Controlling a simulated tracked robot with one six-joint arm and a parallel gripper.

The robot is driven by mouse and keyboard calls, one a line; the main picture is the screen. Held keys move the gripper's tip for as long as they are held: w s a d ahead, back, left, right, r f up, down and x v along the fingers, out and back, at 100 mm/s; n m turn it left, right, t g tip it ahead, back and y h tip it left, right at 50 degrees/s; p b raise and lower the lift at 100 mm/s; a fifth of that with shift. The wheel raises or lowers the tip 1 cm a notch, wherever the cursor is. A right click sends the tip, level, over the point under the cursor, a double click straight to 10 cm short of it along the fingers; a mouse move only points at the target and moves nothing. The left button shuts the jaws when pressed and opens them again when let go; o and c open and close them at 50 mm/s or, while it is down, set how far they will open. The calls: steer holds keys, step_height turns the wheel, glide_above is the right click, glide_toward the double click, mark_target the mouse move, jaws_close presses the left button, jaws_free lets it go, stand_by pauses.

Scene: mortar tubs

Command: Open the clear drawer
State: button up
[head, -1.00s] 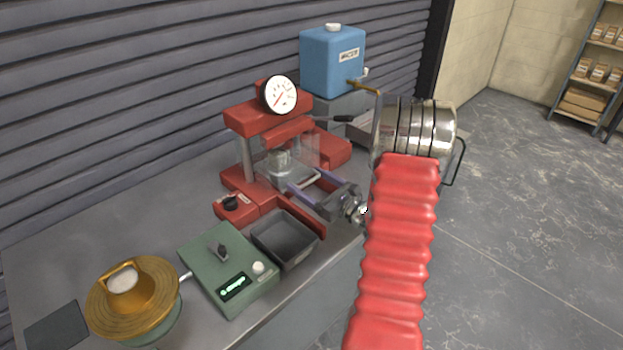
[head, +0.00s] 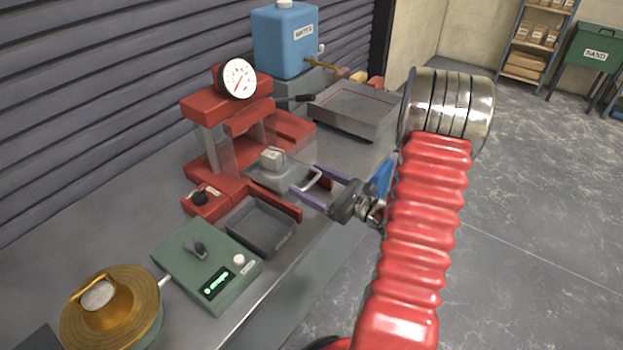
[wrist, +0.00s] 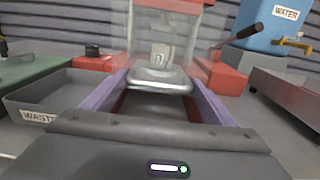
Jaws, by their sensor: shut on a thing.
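The red press (head: 212,155) stands on the bench with a round gauge on top. Its clear drawer (head: 298,158) juts from the front, with a grey block (head: 272,158) inside. The drawer's pale metal handle (head: 314,178) faces my gripper. My gripper (head: 308,181), with purple fingers, is shut on this handle. In the wrist view the handle (wrist: 160,82) spans between the two fingers, with the clear wall (wrist: 190,48) and block (wrist: 160,54) behind it. The fingertips' exact contact with the handle is partly hidden.
A dark waste tray (head: 262,226) lies just left of my gripper. A green control box (head: 207,265) and brass-topped pot (head: 112,310) stand nearer. A grey tray (head: 354,108) and blue water tank (head: 285,40) stand behind. Open floor lies right of the bench.

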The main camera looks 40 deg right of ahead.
steer(key=shift+s+d, duration=0.2)
steer(key=shift+d, duration=0.15)
steer(key=o, duration=1.2)
steer(key=shift+s, duration=0.1)
steer(key=shift+s+a, duration=0.1)
steer(key=v, duration=1.3)
steer(key=shift+s, duration=0.35)
steer(key=shift+f, duration=0.1)
